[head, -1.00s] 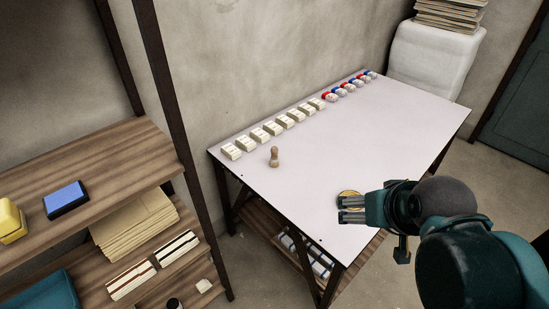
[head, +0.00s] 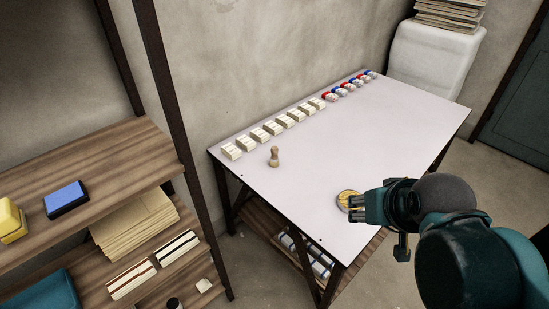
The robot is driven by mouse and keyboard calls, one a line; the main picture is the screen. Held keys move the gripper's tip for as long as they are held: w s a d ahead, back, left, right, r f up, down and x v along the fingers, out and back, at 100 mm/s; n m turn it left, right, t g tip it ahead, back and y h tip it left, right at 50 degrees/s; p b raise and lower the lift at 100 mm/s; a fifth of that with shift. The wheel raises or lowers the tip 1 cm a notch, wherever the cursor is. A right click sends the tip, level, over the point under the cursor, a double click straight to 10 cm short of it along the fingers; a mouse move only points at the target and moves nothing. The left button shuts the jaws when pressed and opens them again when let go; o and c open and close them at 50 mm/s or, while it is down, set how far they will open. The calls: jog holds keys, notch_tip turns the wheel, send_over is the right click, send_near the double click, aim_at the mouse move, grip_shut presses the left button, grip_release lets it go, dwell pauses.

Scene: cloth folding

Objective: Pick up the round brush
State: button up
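A round, flat, yellowish disc with a tan rim (head: 347,199) lies on the white table near its front edge. It appears to be the round brush, but its bristles cannot be made out. My gripper (head: 354,208) is just right of the disc and overlaps its right edge in the picture. Its grey fingers point left and look spread apart with nothing between them. Whether they touch the disc or hover above it cannot be told. A small wooden-handled upright piece (head: 274,157) stands on the left part of the table.
On the white table (head: 345,140), a row of cream blocks (head: 271,128) and several small red and blue-topped items (head: 350,86) line the back edge. The table's middle is clear. A wooden shelf (head: 110,160) with a blue box (head: 66,199) stands at left.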

jog(key=w+a+r+n+g+p, duration=0.1)
jog(key=w+a+r+n, duration=0.15)
jog(key=w, duration=0.35)
jog(key=w+a+r+n+g+p, duration=0.1)
jog(key=w+r+p, duration=0.15)
jog(key=w, duration=0.35)
jog(key=n+g+p, duration=0.3)
jog(key=n+p, duration=0.1)
jog(key=n, duration=0.4)
send_over(274, 147)
jog(key=s+d, duration=0.8)
notch_tip(274, 147, down, 8)
jog(key=w+a+f+n+p, duration=0.1)
jog(key=w+a+f, duration=0.1)
jog(key=f, duration=0.2)
jog(key=w+a+f+n+g, duration=0.1)
jog(key=w+a+f, duration=0.2)
jog(key=f, duration=0.1)
jog(key=w+a+f+n+p, duration=0.1)
jog(key=w+a+f, duration=0.1)
jog(key=f, duration=0.2)
jog(key=shift+w+a+f+n+g+p, duration=0.2)
jog(key=shift+w+n+g+p, duration=0.1)
jog(key=shift+w+g, duration=0.1)
jog(key=shift+w+a+f, duration=0.15)
jog(key=shift+a+f, duration=0.15)
jog(key=shift+f, duration=0.25)
jog(key=shift+f, duration=1.3)
